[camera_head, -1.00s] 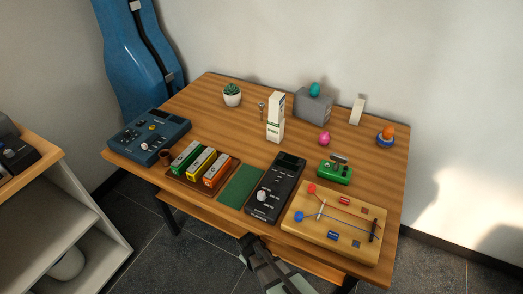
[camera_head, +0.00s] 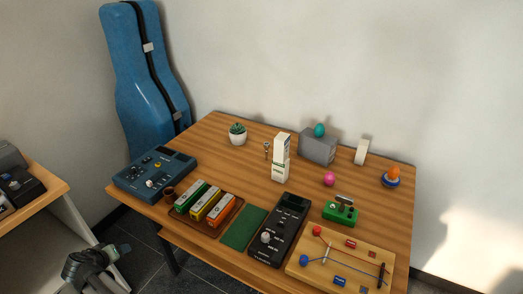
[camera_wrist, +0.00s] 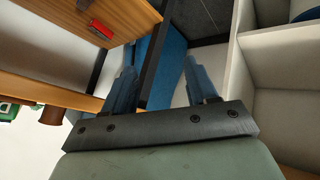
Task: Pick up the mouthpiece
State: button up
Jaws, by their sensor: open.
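A small upright metallic piece (camera_head: 267,149), which looks like the mouthpiece, stands on the wooden table just left of the tall white carton in the head view. It is too small there for fine detail, and I do not make it out in the wrist view. My gripper shows in the wrist view (camera_wrist: 162,80) with its two blue-grey fingers apart and nothing between them. In the head view my arm's end is at the lower left, off the table's left front side and far from the mouthpiece.
The white carton (camera_head: 281,158) stands close beside the mouthpiece. A potted plant (camera_head: 237,134) and a grey box (camera_head: 317,146) are nearby. Several instruments line the front, including a blue device (camera_head: 155,174). A blue case (camera_head: 145,75) stands behind. A pale shelf (camera_head: 55,232) is at left.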

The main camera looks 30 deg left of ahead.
jog(key=w+a+r+m+t, duration=0.1)
jog(key=a+r, duration=0.3)
jog(key=r, duration=0.3)
jog(key=a+r+m+t, duration=0.1)
jog(key=a+r, duration=0.4)
jog(key=r, duration=0.1)
jog(key=w+d+r+m+h, duration=0.15)
jog(key=w+r, duration=0.25)
jog(key=w, duration=0.8)
jog(key=w+d+r+m+h, duration=0.15)
jog(key=w+r, duration=0.35)
jog(key=w, duration=0.7)
notch_tip(320, 180, up, 4)
jog(key=f+n+g+h, duration=0.1)
jog(key=n+g, duration=0.8)
send_over(267, 143)
notch_tip(267, 143, down, 13)
jog(key=shift+s+r, duration=0.1)
jog(key=shift+s, duration=0.05)
grip_shut()
